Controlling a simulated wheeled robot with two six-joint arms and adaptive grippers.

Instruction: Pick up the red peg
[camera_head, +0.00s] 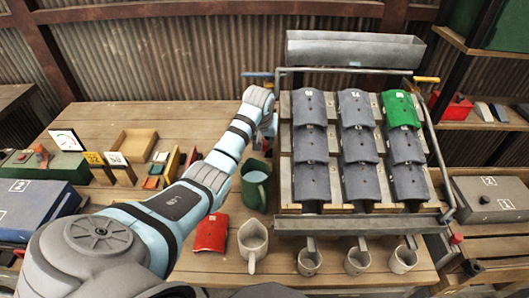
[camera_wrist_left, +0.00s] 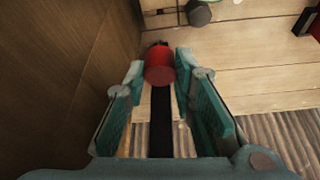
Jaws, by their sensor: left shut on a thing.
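The red peg (camera_wrist_left: 160,74) shows in the left wrist view as a red cylinder with its round end facing the camera. It sits between the fingertips of my left gripper (camera_wrist_left: 159,63), which is shut on it. A dark strip runs below the peg, between the fingers. In the head view my left arm reaches up and across the bench to the left side of the rack, and its wrist (camera_head: 262,108) is beside the grey panels. The fingers and the peg cannot be made out there. My right gripper is not in view.
The rack (camera_head: 360,222) holds grey panels and one green panel (camera_head: 401,109). A red panel (camera_head: 211,233) lies on the bench. A wooden tray (camera_head: 133,144) is at left.

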